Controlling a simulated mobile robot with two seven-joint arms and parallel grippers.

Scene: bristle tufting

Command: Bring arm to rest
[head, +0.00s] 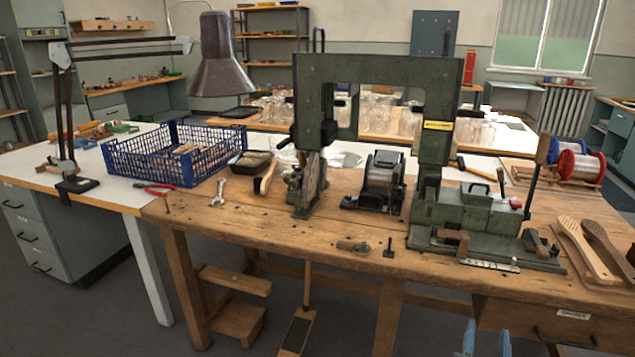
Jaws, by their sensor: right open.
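My right gripper (487,338) shows at the bottom edge, right of centre. Only its two blue fingertips are in the picture, with a clear gap between them, so it is open and I see nothing in it. It is in front of the wooden workbench (270,222), below the level of the bench top and left of the drawer (535,322). The rest of my right arm is out of the picture. My left gripper and arm are not in view.
The green tufting machine (440,205) stands on the bench. A blue crate (150,170) and a lamp (222,65) are at the left. Wooden brush bodies (588,250) lie at the right edge. A wooden step (235,320) and a pedal (297,332) are under the bench.

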